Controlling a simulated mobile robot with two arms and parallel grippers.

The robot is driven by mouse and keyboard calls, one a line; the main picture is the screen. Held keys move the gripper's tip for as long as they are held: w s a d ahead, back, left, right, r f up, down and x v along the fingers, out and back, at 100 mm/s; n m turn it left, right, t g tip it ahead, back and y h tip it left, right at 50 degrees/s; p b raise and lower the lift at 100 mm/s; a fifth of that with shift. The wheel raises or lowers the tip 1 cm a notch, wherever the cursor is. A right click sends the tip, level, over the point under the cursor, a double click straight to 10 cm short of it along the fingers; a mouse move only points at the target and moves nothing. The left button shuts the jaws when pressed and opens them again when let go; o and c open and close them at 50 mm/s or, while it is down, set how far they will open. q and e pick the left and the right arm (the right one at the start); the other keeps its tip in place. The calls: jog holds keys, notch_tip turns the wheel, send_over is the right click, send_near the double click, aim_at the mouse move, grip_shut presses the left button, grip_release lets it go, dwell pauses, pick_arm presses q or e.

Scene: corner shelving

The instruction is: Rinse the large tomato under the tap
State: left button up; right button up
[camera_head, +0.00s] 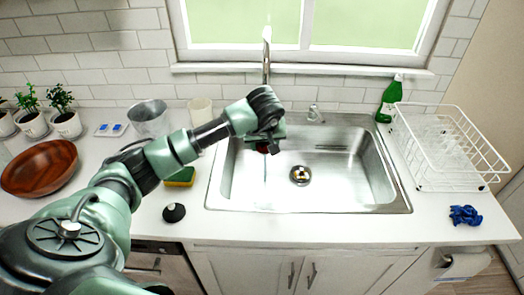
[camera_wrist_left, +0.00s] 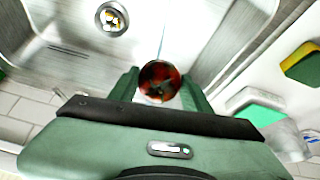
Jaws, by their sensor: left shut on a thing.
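The tomato (camera_wrist_left: 160,80) is dark red and sits between the fingers of my left gripper (camera_wrist_left: 163,88) in the left wrist view. In the head view only a small red part of the tomato (camera_head: 263,148) shows below the gripper (camera_head: 264,141), which hides the rest. The gripper is shut on it, over the left part of the steel sink (camera_head: 340,185). The tap (camera_head: 266,52) rises behind the sink, directly beyond the gripper. A thin bluish stream of water (camera_head: 265,168) shows below the tomato, and a thin line (camera_wrist_left: 161,42) meets it in the wrist view. My right gripper is not in view.
A white dish rack (camera_head: 447,150) and green bottle (camera_head: 390,98) stand right of the sink. A yellow-green sponge (camera_head: 180,177), black stopper (camera_head: 174,212), metal pot (camera_head: 148,117) and wooden bowl (camera_head: 40,168) are left. A blue cloth (camera_head: 465,215) lies front right. The drain (camera_head: 300,175) is uncovered.

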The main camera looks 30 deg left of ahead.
pick_arm(q)
jog(key=shift+w+a+f+b, duration=0.2)
jog(key=shift+w+b, duration=0.15)
jog(key=shift+w, duration=0.25)
jog(key=shift+w+a+f+b, duration=0.1)
jog(key=shift+w+a+b, duration=0.15)
jog(key=shift+w, duration=0.35)
jog(key=shift+w+a+f+b, duration=0.15)
jog(key=shift+w+b, duration=0.25)
jog(key=shift+w, duration=0.2)
jog(key=shift+w+a, duration=0.15)
jog(key=shift+w, duration=0.2)
jog(key=shift+w+d, duration=0.1)
jog(key=shift+d, duration=0.1)
jog(key=shift+w+d, duration=0.1)
jog(key=shift+d, duration=0.25)
jog(key=shift+a, duration=0.1)
jog(key=shift+s+a, duration=0.2)
jog(key=shift+a, duration=0.25)
